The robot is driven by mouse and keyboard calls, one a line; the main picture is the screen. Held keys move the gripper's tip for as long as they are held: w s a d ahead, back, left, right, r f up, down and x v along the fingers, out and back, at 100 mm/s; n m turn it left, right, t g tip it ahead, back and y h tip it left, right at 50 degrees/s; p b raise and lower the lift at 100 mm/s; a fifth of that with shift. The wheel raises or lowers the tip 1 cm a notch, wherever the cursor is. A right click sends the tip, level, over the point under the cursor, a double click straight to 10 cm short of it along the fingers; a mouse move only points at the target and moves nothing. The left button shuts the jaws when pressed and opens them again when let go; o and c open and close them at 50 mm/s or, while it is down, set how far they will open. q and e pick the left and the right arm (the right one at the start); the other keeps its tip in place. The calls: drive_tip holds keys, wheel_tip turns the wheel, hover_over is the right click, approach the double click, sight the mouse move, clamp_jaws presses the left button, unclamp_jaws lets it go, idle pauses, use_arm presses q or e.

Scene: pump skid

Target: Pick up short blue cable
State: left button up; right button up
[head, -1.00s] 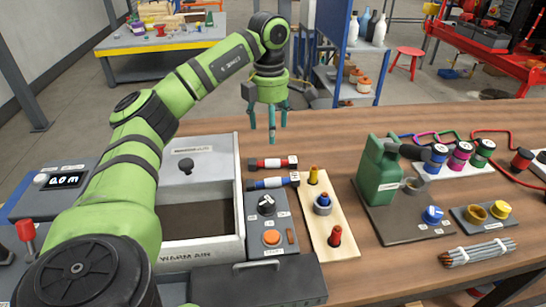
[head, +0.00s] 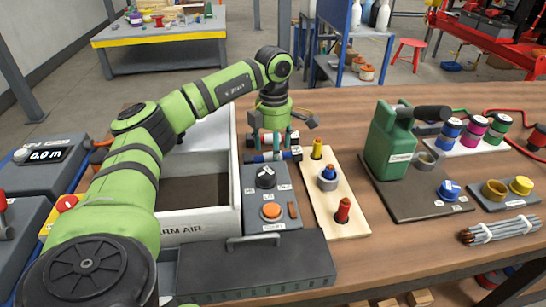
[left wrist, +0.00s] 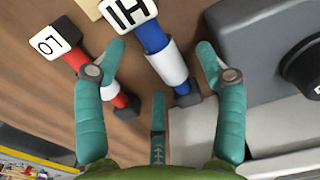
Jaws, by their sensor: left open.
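The short blue cable (head: 264,157) lies on the wooden table behind the control box. In the left wrist view it shows as a blue rod (left wrist: 151,34) with a white band and a white "HI" tag. A red cable (left wrist: 83,64) with an "LO" tag lies beside it and is mostly hidden by my gripper in the head view. My left gripper (head: 272,148) points down over the cables. In the left wrist view its fingers (left wrist: 160,78) are open, with the blue cable between the two side fingers. Contact cannot be told. My right gripper is not in view.
A grey control box (head: 283,183) with a dial and orange button is just in front. A pale board (head: 347,212) with coloured posts stands to the right, and an open white bin (head: 236,190) to the left. A green jug (head: 383,140) is farther right.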

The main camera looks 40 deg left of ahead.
use_arm(q)
drive_tip(key=shift+f, duration=0.25)
drive_tip(key=c, duration=1.1)
drive_tip(key=shift+r, duration=0.15)
